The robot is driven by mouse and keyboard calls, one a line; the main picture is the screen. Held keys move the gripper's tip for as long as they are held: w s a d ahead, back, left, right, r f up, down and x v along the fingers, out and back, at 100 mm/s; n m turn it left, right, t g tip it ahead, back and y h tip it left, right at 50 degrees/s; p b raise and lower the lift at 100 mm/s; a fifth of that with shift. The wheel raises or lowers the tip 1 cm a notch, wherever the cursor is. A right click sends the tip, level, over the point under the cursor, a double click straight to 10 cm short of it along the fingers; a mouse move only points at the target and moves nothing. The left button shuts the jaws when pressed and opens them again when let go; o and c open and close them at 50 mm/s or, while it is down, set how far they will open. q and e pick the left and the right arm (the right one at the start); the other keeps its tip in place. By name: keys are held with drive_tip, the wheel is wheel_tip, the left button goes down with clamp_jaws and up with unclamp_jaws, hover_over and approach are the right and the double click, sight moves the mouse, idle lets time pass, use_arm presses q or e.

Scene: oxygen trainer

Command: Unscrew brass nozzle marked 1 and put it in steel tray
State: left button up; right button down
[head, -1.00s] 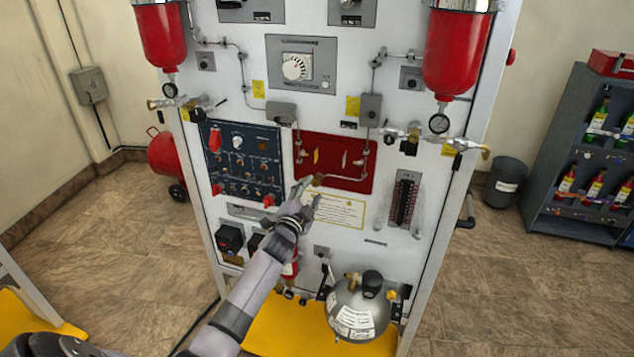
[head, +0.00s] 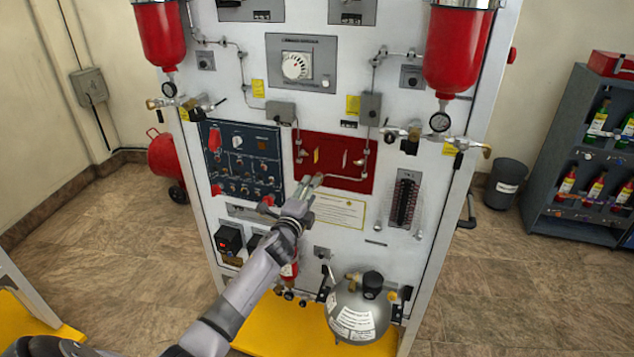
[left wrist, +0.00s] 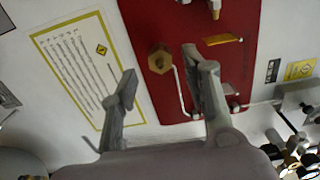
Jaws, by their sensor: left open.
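A brass nozzle (left wrist: 160,62) with a hex shape sits on the red panel (head: 345,184) near its edge; any number on it is too small to read. My left gripper (head: 307,190) is in front of the board. In the left wrist view my left gripper (left wrist: 160,82) is open and empty, with its fingers apart on either side of the nozzle's line and the nozzle slightly beyond the tips. I cannot see the steel tray clearly. My right gripper is not in view.
A notice with a yellow border (head: 337,211) is below the red panel. A blue switch panel (head: 242,160) lies to the left. A grey round tank (head: 358,312) stands at the board's foot. Thin pipes and a valve (head: 302,155) stick out on the red panel.

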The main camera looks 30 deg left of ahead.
use_arm(q)
drive_tip(key=m, duration=0.6)
drive_tip(key=shift+m, duration=0.4)
drive_tip(key=m, duration=0.4)
drive_tip(key=shift+m+p, duration=0.3)
drive_tip(key=shift+p, duration=0.05)
drive_tip(key=shift+b+x, duration=0.85)
drive_tip(key=shift+x, duration=1.05)
drive_tip(key=shift+c, duration=0.2)
